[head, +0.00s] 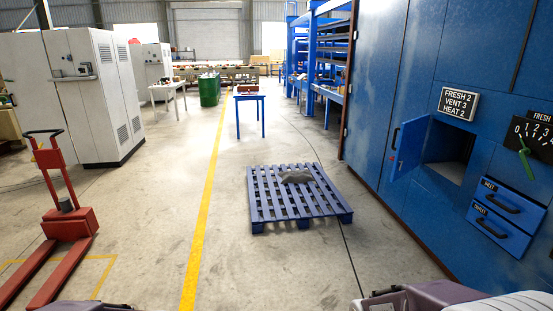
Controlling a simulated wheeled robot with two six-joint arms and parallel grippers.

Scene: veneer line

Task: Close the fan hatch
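A small blue hatch door (408,148) on the blue machine at the right stands open, swung out to the left of its square opening (447,158). It has a dark handle and a small red mark on its face. No label naming it as the fan hatch is readable. The opening shows a pale inner floor. Only parts of my arms show at the bottom edge of the head view, at left and right. Neither gripper's fingertips are in view, and both arms are well apart from the hatch door.
Two blue drawers (506,216) with dark handles sit right of the opening, below a dial with a green pointer (524,152) and a sign (458,104). A blue pallet (268,205) bearing a grey sack (296,176) stands on the floor. A red pallet truck (69,222) is at left.

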